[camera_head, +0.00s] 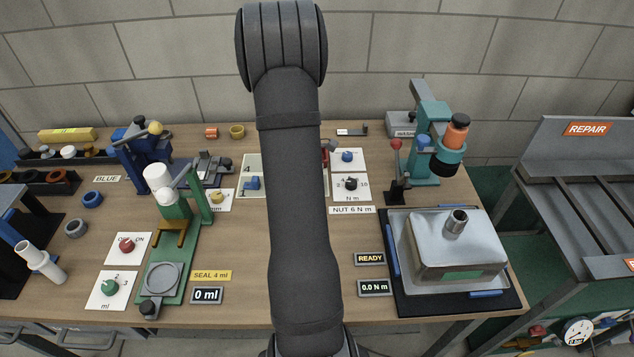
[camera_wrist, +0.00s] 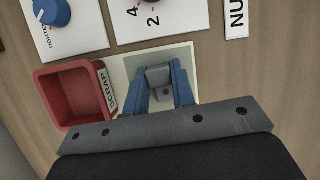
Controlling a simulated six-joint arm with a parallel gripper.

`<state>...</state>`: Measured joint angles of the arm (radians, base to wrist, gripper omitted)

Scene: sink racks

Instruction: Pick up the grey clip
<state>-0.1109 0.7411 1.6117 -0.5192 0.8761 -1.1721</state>
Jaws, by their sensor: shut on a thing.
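In the wrist view the grey clip (camera_wrist: 159,77) is between the two blue fingers of my gripper (camera_wrist: 160,84). The fingers are shut on it, one on each side. It is over or on a pale cream pad (camera_wrist: 120,66); I cannot tell whether it still touches the pad. In the head view my arm hides both the gripper and the grey clip.
A red scrap bin (camera_wrist: 72,98) stands close to the left of my gripper in the wrist view. Cards with a blue knob (camera_wrist: 52,12) lie near it. In the head view a blue part (camera_head: 252,183) lies left of my arm, and a teal press (camera_head: 431,140) stands right.

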